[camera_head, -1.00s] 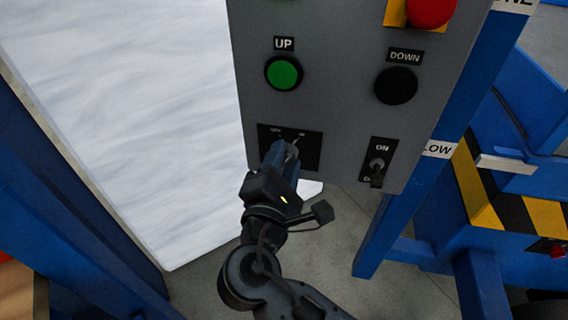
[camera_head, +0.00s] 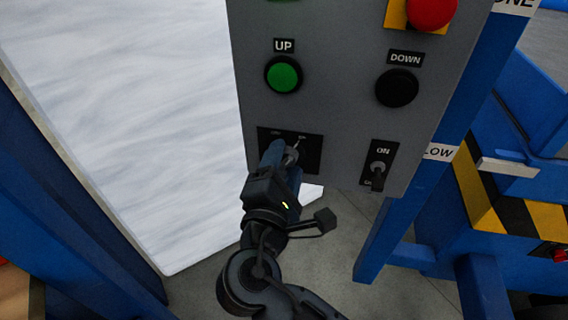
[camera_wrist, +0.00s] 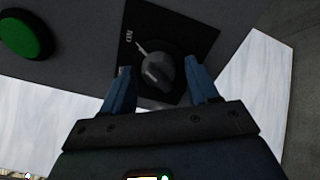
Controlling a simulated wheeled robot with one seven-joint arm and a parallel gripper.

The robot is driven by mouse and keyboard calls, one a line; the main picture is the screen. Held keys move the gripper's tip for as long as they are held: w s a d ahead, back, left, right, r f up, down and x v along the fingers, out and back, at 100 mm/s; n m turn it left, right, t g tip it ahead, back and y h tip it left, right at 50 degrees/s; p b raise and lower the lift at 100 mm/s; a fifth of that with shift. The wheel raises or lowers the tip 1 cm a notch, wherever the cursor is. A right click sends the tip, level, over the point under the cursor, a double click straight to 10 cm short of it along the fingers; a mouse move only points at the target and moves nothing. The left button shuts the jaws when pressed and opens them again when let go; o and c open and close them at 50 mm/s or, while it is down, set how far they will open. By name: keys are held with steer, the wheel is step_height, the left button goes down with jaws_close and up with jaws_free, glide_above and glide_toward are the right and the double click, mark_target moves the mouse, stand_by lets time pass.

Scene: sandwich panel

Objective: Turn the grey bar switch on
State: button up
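The grey bar switch (camera_head: 292,156) is a rounded grey knob on a black plate (camera_head: 313,158) at the panel's lower left. It shows clearly in the wrist view (camera_wrist: 158,70). There, a white line runs from beside the knob toward the ON label. In the head view the line slants toward the right-hand label, and the left-hand label is too small to read surely. My gripper (camera_head: 279,153) is at the knob from below. In the wrist view my gripper (camera_wrist: 160,88) is open, with one blue finger on each side of the knob and visible gaps to it.
The grey panel (camera_head: 340,115) also holds a green UP button (camera_head: 283,74), a black DOWN button (camera_head: 396,87), a red button (camera_head: 431,10) and an ON toggle switch (camera_head: 379,168) close right. Blue frame posts (camera_head: 392,215) stand to the right.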

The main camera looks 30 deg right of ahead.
steer(key=shift+o, duration=0.3)
steer(key=v, duration=0.7)
steer(key=shift+s+a+b, duration=0.3)
steer(key=shift+a+b, duration=0.05)
steer(key=s+d+f+y, duration=0.2)
steer(key=s+f+y, duration=0.2)
steer(key=f, duration=0.2)
steer(key=s+d+f+y, duration=0.2)
steer(key=s+f+y, duration=0.2)
steer(key=f, duration=0.3)
steer(key=s+f+m+y, duration=0.1)
steer(key=s+m+y, duration=0.3)
steer(key=s, duration=0.6)
steer(key=s+d+r+m+t, duration=0.1)
steer(key=s+r+m+t, duration=0.1)
steer(key=s+r+m, duration=0.8)
steer(key=shift+d+r+m+y, duration=0.3)
steer(key=shift+r+m+y, duration=0.1)
steer(key=shift+r, duration=0.2)
